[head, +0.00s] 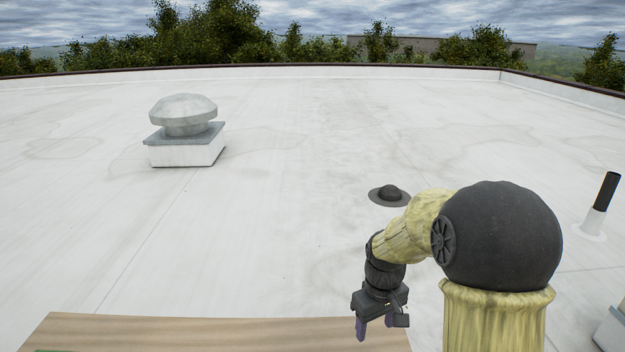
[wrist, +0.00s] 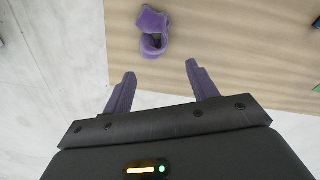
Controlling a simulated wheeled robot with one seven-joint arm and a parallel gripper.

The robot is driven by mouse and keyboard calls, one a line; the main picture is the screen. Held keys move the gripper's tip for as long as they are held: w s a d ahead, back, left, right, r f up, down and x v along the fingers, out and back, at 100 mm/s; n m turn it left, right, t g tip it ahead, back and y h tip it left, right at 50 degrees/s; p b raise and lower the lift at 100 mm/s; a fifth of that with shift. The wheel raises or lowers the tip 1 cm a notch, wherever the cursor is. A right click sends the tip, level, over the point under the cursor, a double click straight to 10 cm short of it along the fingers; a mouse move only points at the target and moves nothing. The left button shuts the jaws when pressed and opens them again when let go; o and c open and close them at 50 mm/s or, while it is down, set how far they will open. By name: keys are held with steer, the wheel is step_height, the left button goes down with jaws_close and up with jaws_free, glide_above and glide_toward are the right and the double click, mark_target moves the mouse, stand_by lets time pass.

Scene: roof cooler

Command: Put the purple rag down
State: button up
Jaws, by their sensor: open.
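The purple rag (wrist: 152,30) lies crumpled on the light wooden surface (wrist: 235,60), near its edge, in the wrist view. My gripper (wrist: 160,66) is open, with its two purple fingers apart and nothing between them. The rag is beyond the fingertips, with a visible gap in the picture; the height between them is hard to tell. In the head view my gripper (head: 381,324) points down over the right end of the wooden surface (head: 200,333). I cannot make out the rag in the head view.
Small partly cut-off items, one green (wrist: 317,88) and one dark (wrist: 317,25), show at the wrist view's right edge. The white roof has a vent (head: 184,130), a dark low cap (head: 389,195) and a black pipe (head: 607,190). The wooden surface's visible middle is clear.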

steer(key=s+m+t, duration=0.2)
steer(key=s+m, duration=0.2)
steer(key=s, duration=0.9)
steer(key=shift+r+m, duration=0.15)
steer(key=shift+m, duration=0.25)
